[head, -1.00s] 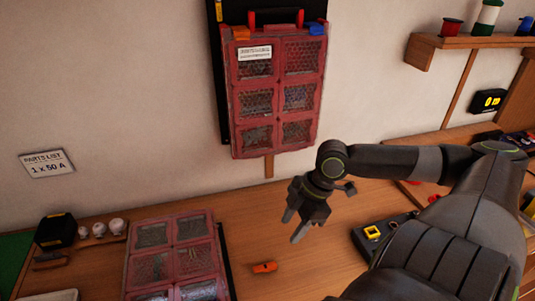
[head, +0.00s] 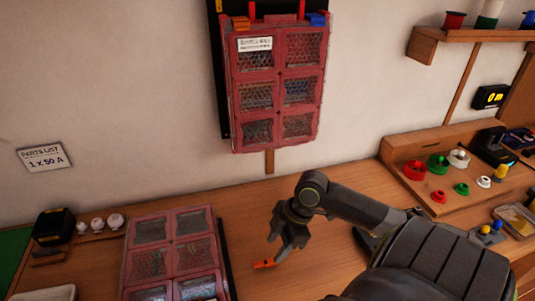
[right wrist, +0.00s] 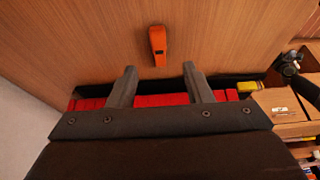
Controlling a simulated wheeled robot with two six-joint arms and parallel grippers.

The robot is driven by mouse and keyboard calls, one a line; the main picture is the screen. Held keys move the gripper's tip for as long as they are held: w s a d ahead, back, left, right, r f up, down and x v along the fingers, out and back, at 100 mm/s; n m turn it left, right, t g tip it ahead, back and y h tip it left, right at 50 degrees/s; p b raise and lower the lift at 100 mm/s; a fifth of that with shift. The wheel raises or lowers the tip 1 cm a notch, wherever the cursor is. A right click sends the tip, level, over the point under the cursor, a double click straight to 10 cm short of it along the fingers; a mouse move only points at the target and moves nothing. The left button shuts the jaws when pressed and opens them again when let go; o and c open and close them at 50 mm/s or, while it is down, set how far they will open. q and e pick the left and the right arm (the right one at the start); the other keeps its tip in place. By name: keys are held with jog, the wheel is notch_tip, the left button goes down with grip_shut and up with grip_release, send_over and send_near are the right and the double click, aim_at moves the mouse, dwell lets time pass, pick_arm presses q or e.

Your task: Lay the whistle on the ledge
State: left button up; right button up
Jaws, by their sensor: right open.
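An orange whistle (head: 262,264) lies on the wooden table, just right of the lower red case. It also shows in the right wrist view (right wrist: 158,45), beyond my fingertips and roughly in line with the gap between them. My right gripper (head: 276,250) is open and empty, close to the whistle in the head view. Its two dark fingers also show apart in the right wrist view (right wrist: 159,80). A wooden wall shelf (head: 465,39) at the upper right looks like the ledge, though I cannot be sure. My left gripper is not in view.
A red compartment case (head: 182,235) lies left of the whistle; another red case (head: 277,90) hangs on the wall. Spools (head: 454,20) stand on the wall shelf. A wooden tray (head: 400,149) with coloured rings is at the right. Bare table surrounds the whistle.

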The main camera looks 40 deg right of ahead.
aim_at(266, 262)
jog(key=shift+p+x, duration=0.6)
jog(key=shift+x, duration=2.7)
jog(key=shift+c, duration=0.4)
grip_shut()
